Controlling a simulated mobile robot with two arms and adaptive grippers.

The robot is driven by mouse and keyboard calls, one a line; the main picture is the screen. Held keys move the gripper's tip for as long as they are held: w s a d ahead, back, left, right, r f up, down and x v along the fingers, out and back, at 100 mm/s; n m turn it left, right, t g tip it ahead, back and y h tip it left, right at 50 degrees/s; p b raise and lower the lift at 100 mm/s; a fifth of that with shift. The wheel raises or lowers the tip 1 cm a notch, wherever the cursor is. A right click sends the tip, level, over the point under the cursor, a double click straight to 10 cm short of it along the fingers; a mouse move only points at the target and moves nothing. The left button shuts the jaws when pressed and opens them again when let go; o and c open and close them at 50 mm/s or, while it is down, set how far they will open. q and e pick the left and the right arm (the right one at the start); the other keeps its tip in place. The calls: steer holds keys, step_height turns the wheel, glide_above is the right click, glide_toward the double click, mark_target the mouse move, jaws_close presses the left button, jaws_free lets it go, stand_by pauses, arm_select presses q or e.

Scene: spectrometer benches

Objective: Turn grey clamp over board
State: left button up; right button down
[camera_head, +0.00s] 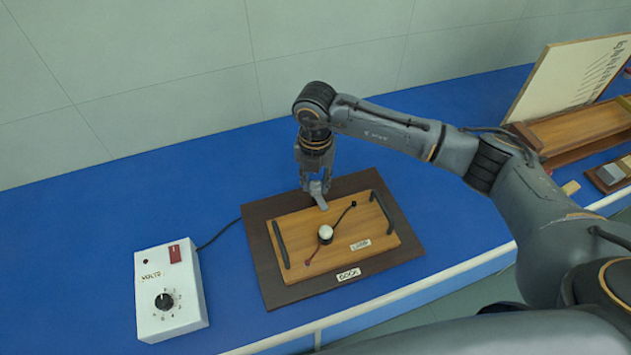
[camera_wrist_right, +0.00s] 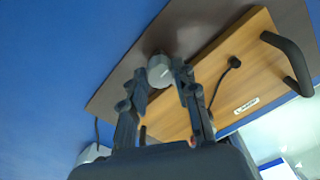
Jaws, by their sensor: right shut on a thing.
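The grey clamp (camera_head: 321,201) stands at the back edge of the wooden lamp board (camera_head: 290,240). Its tip points toward the front and reaches about the board's back edge; I cannot tell how far it overlaps. The board lies on a dark dock plate (camera_head: 270,292) and carries a white bulb (camera_head: 325,232) and two black handles. My right gripper (camera_head: 316,184) comes down from above and is shut on the clamp. In the right wrist view the clamp (camera_wrist_right: 160,70) shows at the fingertips (camera_wrist_right: 164,90), partly hidden by them. My left gripper is not in view.
A white volts box (camera_head: 170,300) with a dial stands left of the dock, its cable running behind. Wooden racks (camera_head: 575,130) and a leaning panel (camera_head: 570,80) stand at the right. Blue bench is clear behind the dock. The bench's front edge is close to the dock.

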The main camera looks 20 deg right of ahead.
mark_target(316, 185)
steer(key=shift+m, duration=0.5)
steer(key=c, duration=1)
jaws_free()
steer(key=shift+r, duration=0.1)
step_height(316, 185, up, 12)
steer(key=shift+f, duration=0.1)
